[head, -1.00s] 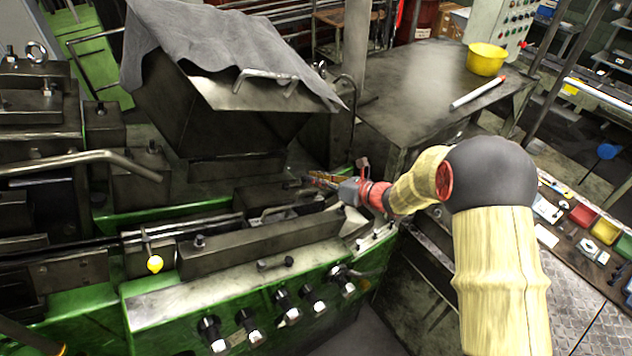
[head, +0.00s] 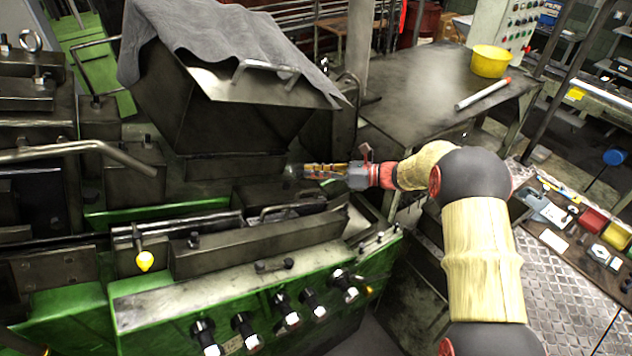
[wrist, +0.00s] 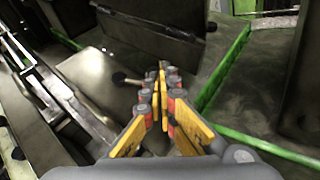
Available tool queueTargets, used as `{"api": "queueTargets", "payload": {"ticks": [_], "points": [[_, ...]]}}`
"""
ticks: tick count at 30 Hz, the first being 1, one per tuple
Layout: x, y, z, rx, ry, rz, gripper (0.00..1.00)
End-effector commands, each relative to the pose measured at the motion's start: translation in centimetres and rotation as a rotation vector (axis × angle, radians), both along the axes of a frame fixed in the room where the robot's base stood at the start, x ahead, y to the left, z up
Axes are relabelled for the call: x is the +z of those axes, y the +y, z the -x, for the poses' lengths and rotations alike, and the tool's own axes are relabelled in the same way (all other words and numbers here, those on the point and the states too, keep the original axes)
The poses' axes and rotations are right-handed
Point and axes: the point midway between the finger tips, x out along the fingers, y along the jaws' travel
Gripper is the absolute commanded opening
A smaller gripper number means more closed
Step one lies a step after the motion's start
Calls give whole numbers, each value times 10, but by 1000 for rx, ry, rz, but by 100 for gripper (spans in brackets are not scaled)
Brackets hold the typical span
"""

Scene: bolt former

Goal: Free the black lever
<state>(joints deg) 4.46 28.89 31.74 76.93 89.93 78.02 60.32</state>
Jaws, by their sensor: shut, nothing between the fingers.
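My gripper (head: 306,171) is shut and empty, beside the right end of the machine's dark hopper base. In the wrist view its yellow and grey fingers (wrist: 162,70) meet over a dark worn surface. A short dark lever with a round black knob (wrist: 119,78) lies just left of the fingertips there, apart from them as far as I can see. I cannot be sure that it is the black lever of the task. In the head view I cannot pick it out clearly. A small black handle (head: 273,265) also sits on the machine's front ledge.
The hopper (head: 240,115) with a grey cloth stands behind and left of my gripper. A long dark block (head: 260,240) and rails lie in front. A metal table (head: 420,85) stands behind right.

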Motion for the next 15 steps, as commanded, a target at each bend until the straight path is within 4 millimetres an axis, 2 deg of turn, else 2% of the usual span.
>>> {"api": "queueTargets", "payload": {"ticks": [1, 6, 15], "points": [[-4, 2, -4, 36, -14, -8, 0], [-2, 10, -12, 152, -51, -34, 0], [3, 25, -22, 144, -48, -31, 0]]}}
